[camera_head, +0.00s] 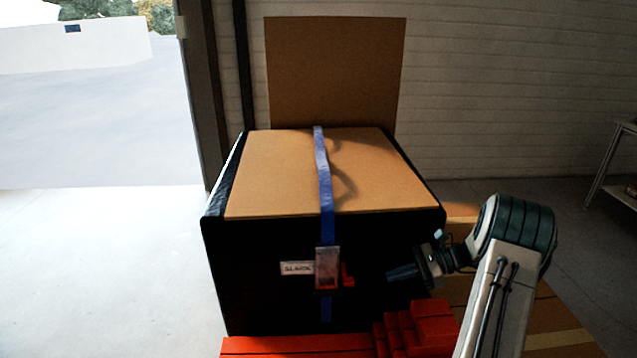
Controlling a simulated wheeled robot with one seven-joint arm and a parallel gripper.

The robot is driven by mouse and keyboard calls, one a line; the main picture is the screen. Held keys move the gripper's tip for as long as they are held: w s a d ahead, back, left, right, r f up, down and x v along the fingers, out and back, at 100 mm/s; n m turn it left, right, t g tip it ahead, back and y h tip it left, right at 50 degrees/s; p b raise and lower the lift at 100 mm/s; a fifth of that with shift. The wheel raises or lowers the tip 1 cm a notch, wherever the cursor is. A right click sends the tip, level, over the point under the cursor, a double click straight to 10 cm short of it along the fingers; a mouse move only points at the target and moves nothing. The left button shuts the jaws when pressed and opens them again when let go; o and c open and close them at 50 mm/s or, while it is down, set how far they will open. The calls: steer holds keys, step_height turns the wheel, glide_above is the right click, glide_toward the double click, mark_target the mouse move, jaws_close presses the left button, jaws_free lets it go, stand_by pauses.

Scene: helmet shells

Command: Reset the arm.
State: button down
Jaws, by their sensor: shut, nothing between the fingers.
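My gripper (390,274) is at the right of the black box's front face, pointing left. It looks shut and empty, though its fingers are dark and hard to make out against the box. My arm (513,235) comes up from the lower right and bends at a dark joint.
A large black box (255,265) with a cardboard top (270,175) has a blue strap (322,175) and a red buckle (328,268). Red steps (412,325) stand below my gripper. A cardboard panel (335,70) stands behind. A metal rack (607,160) is at far right. The left floor is clear.

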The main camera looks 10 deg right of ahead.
steer(key=s+a+r+n+g+h+p, duration=0.3)
steer(key=s+a+r+n+h, duration=0.45)
steer(key=s+a+r, duration=0.4)
steer(key=s+a+r+n+t+h+p, duration=0.1)
steer(key=s+a+r+n+h, duration=0.1)
steer(key=s+r+n+h, duration=0.1)
steer(key=s+a+r+n+t+h+p, duration=0.2)
steer(key=s+r+n, duration=0.3)
steer(key=s+n, duration=0.3)
steer(key=shift+s+a+r+t+h, duration=0.15)
steer(key=shift+s+a+t+h, duration=0.15)
steer(key=shift+s+a+h, duration=0.5)
